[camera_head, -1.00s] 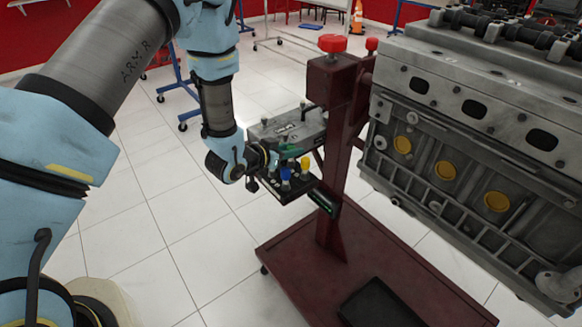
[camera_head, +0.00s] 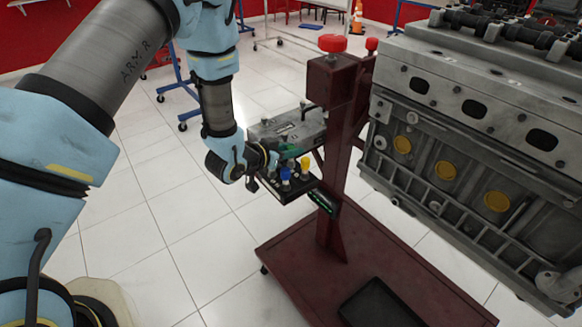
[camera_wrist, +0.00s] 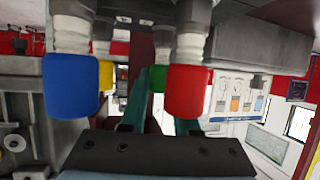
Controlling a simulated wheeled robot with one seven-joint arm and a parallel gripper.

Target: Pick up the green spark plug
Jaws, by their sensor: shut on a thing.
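The green spark plug (camera_wrist: 157,77) shows in the middle of the wrist view, partly hidden, behind and between a blue plug (camera_wrist: 71,86) and a red plug (camera_wrist: 188,91). My gripper (camera_wrist: 154,91) has its two fingers reaching past these to the green plug, and it is shut on it. A yellow plug (camera_wrist: 106,74) stands just behind the blue one. In the head view my gripper (camera_head: 268,160) is at the left side of the plug holder (camera_head: 292,191); the green plug is hard to make out there.
The blue and red plugs stand close on either side of my fingers. The holder is by a dark red engine stand post (camera_head: 335,150). A grey box (camera_head: 290,130) lies behind it. A large engine block (camera_head: 470,130) stands at right. Tiled floor is clear at lower left.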

